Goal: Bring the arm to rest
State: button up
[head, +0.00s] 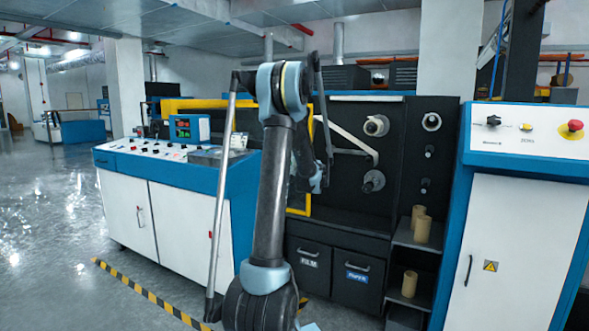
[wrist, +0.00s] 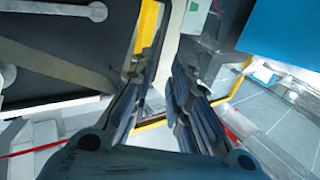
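My arm stands raised and bent in front of the laminating machine (head: 345,205) in the head view. My gripper (head: 318,180) hangs near the machine's dark front and is partly hidden behind my own arm links. In the wrist view my gripper (wrist: 158,72) shows two dark fingers apart, with a clear gap and nothing between them. Beyond the fingertips are a yellow frame edge (wrist: 147,28) and a pale upright strip. I cannot tell the exact distance from the gripper to the machine.
A control desk (head: 180,165) stands left and a white-blue cabinet (head: 520,240) with a red button (head: 571,128) right. Bare spindles (head: 376,126) stick out of the machine. Several brown cores (head: 409,284) stand on shelves. Striped tape (head: 145,290) marks the floor; the left floor is clear.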

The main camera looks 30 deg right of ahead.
jog(key=s+a+r+n+g+y, duration=0.15)
jog(key=a+n+y, duration=0.35)
jog(key=a, duration=1.7)
jog(key=s+a+f+g+y, duration=0.25)
jog(key=s+a, duration=0.35)
jog(key=a, duration=0.3)
jog(key=s+a+f+g+y, duration=0.1)
jog(key=s+a+y, duration=0.2)
jog(key=s+a, duration=0.5)
jog(key=s+a+f+n+g, duration=0.1)
jog(key=s+a+f+g, duration=0.3)
jog(key=s, duration=0.4)
jog(key=s+a+f+g, duration=0.1)
jog(key=s+a+f, duration=0.4)
jog(key=s+a, duration=0.15)
jog(key=s+f+g+h, duration=0.1)
jog(key=s+f, duration=0.2)
jog(key=s, duration=0.3)
jog(key=s+d+f+m+g+h, duration=0.1)
jog(key=s+f+g, duration=0.1)
jog(key=s, duration=0.4)
jog(key=s+d+f+g+h, duration=0.1)
jog(key=s+f+h, duration=0.1)
jog(key=s+f, duration=0.2)
jog(key=s, duration=0.3)
jog(key=shift+d+f+m+g, duration=0.15)
jog(key=shift+f+m+g, duration=0.15)
jog(key=shift+f, duration=0.05)
